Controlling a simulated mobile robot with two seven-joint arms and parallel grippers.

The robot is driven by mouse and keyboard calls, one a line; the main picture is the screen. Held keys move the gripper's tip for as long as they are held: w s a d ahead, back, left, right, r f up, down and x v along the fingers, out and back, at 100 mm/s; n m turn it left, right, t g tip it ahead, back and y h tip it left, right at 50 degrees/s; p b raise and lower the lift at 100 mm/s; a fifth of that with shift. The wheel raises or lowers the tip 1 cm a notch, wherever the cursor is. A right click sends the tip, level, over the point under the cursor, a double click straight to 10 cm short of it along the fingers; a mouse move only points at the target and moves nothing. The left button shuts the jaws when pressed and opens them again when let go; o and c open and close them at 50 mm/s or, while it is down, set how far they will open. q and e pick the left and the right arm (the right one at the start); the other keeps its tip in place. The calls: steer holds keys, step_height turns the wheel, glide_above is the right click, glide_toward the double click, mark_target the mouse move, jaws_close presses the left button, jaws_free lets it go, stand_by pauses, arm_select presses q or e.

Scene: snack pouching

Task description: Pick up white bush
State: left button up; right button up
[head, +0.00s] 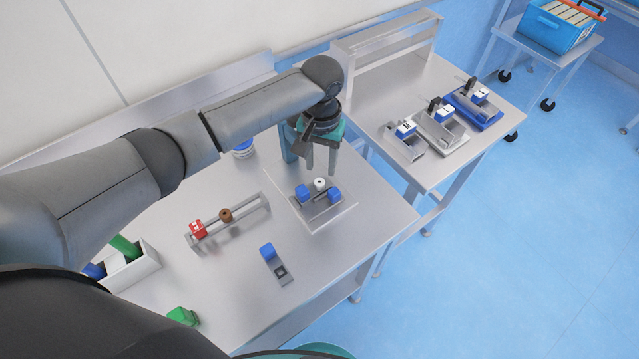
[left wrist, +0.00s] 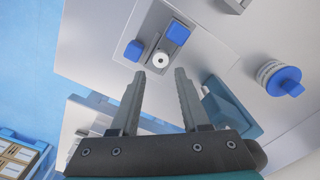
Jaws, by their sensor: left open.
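The white bush (head: 320,184) is a small white round piece with a dark hole. It sits in a grey fixture between two blue blocks (head: 302,192) on a square plate (head: 335,217). In the left wrist view the white bush (left wrist: 160,59) shows beyond the fingertips, near a blue block (left wrist: 179,32) and another blue block (left wrist: 133,50). My left gripper (head: 321,173) is open and empty, above and just behind the bush; it also shows in the left wrist view (left wrist: 159,76). My right gripper is not in view.
A grey rack (head: 240,217) holds a red block (head: 197,229) and a brown bush (head: 226,215). A blue-topped fixture (head: 273,260) lies in front. A white bin (head: 143,270) stands left. A second table (head: 455,80) at right carries several fixtures.

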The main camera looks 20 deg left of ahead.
mark_target(319, 182)
arm_select(q)
steer(key=f, duration=0.5)
steer(key=shift+s+a+f, duration=0.1)
steer(key=shift+s, duration=0.1)
jaws_close()
